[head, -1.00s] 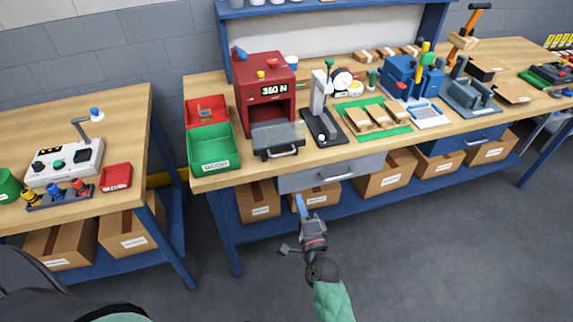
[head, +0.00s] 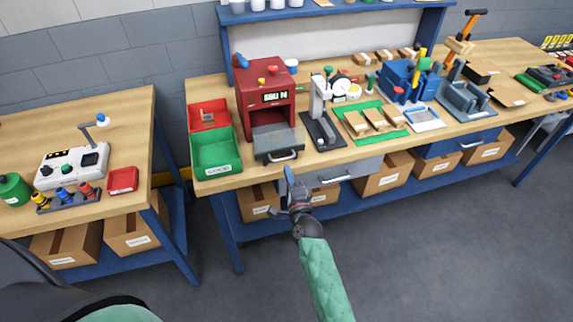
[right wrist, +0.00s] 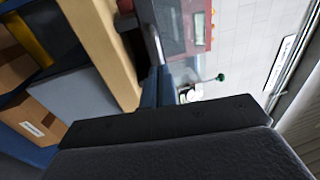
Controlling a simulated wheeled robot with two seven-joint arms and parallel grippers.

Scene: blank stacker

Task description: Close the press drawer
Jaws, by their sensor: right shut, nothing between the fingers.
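The red press (head: 264,90) stands on the workbench with a lit display on its front. Its grey drawer (head: 275,142) is out toward me, with a pale bar handle (head: 284,155) at the front. My right gripper (head: 289,173) is shut and empty, just below and in front of that handle, near the bench edge; I cannot tell whether it touches. In the right wrist view, blue fingertips (right wrist: 156,88) show close to the handle (right wrist: 154,45), with the red press (right wrist: 195,22) beyond. My left gripper is not in view.
Green (head: 216,152) and red (head: 208,114) bins stand left of the press. A grey stand with a dial gauge (head: 320,112) stands close on its right. A grey bench drawer (head: 352,171) is under the tabletop. The floor in front is clear.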

